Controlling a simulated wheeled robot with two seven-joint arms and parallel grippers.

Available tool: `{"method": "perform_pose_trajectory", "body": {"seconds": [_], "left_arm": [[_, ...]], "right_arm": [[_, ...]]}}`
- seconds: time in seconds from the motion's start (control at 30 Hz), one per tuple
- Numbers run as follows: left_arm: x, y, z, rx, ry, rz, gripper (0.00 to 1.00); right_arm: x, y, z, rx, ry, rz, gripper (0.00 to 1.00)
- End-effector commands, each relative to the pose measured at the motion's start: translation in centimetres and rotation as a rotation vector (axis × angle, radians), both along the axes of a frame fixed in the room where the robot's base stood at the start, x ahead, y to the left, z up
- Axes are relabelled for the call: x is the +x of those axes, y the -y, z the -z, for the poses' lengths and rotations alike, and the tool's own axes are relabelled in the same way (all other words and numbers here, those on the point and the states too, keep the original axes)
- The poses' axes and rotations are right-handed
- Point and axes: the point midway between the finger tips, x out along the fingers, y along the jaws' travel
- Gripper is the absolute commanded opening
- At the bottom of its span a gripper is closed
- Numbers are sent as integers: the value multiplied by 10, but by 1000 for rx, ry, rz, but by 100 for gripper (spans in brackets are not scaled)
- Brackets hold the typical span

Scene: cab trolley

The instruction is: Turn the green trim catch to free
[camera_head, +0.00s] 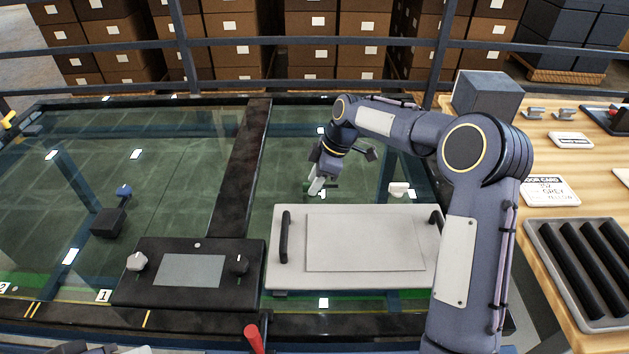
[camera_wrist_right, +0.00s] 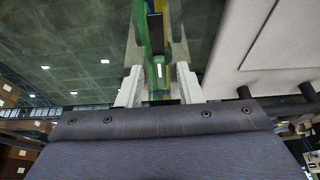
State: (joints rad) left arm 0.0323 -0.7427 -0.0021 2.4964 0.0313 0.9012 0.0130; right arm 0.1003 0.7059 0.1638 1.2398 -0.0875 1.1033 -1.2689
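The green trim catch (camera_wrist_right: 158,72) shows in the right wrist view as a green upright piece with a black part above it and a yellow strip beside it. My right gripper (camera_wrist_right: 160,88) has one pale finger on each side of it, with the fingers apart. In the head view my right gripper (camera_head: 317,186) points down just behind the pale panel, and a bit of green (camera_head: 334,186) shows beside its fingertips. The fingers largely hide the catch there, and I cannot tell its turned position. At the bottom left edge only a sliver of grey and white parts shows, perhaps my left gripper.
The pale panel (camera_head: 283,270) with two black handles lies close in front of my right gripper. A white piece (camera_head: 398,189) stands to the right. A black console (camera_head: 150,290) with two knobs is left. A wooden bench (camera_head: 540,220) with a tray is right.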

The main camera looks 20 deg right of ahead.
Motion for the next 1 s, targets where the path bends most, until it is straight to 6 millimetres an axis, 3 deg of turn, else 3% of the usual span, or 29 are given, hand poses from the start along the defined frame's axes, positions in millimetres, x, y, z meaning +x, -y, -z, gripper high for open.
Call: {"method": "perform_pose_trajectory", "body": {"seconds": [0.4, 1.0], "left_arm": [[0, 0, -6, 0, 0, 0, 36], [0, 0, -6, 0, 0, 0, 36]], "right_arm": [[-6, 24, -61, 0, 3, 0, 33], [-7, 26, -66, 0, 0, -1, 33]]}}
